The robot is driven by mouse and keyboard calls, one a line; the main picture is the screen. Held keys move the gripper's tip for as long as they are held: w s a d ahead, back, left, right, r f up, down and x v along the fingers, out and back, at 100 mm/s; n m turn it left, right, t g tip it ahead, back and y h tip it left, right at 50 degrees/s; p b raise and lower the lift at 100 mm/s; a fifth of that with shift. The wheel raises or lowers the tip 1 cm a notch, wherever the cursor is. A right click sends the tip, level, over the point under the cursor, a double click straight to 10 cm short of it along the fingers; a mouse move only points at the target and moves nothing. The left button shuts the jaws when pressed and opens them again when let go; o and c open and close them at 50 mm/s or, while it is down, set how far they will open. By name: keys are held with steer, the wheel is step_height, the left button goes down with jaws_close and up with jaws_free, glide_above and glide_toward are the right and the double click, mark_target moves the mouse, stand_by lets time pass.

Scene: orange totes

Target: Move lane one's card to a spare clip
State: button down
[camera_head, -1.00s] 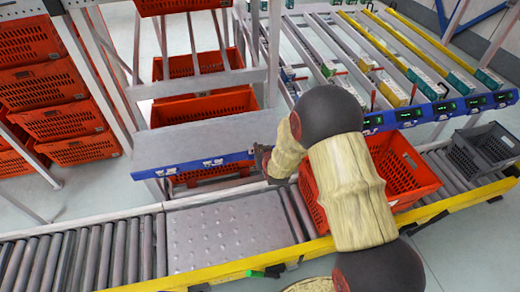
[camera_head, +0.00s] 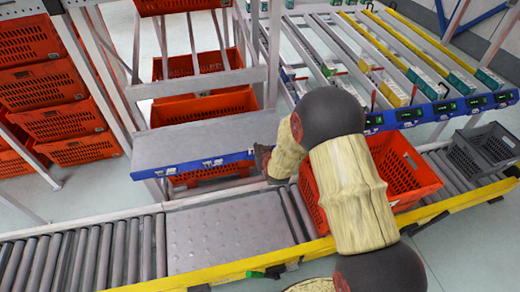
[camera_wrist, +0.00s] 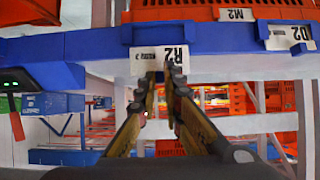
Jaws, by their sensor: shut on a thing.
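In the wrist view, a white card (camera_wrist: 160,59) with a large "R2" and small print lies against the front of a blue rail (camera_wrist: 90,45). My gripper (camera_wrist: 163,76) has its two fingertips at the card's lower edge, shut on it. Whether the card is seated in a clip is hard to tell. Two more labels, "M2" (camera_wrist: 236,14) and one ending in "2" (camera_wrist: 290,36), are to the right. In the head view, my gripper (camera_head: 262,155) is by the right end of the shelf's blue front edge (camera_head: 190,168); its fingertips and card are hidden.
Flow lanes with a blue front rail (camera_head: 440,108) and lit green displays stand at the right. An orange tote (camera_head: 425,180) and a grey crate (camera_head: 482,150) sit on the roller conveyor (camera_head: 85,256). The bare shelf top (camera_head: 200,142) is clear.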

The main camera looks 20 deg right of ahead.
steer(key=shift+f+b, duration=1.2)
steer(key=shift+f, duration=0.2)
steer(key=c, duration=1.8)
jaws_free()
steer(key=shift+c, duration=0.2)
steer(key=v, duration=1.2)
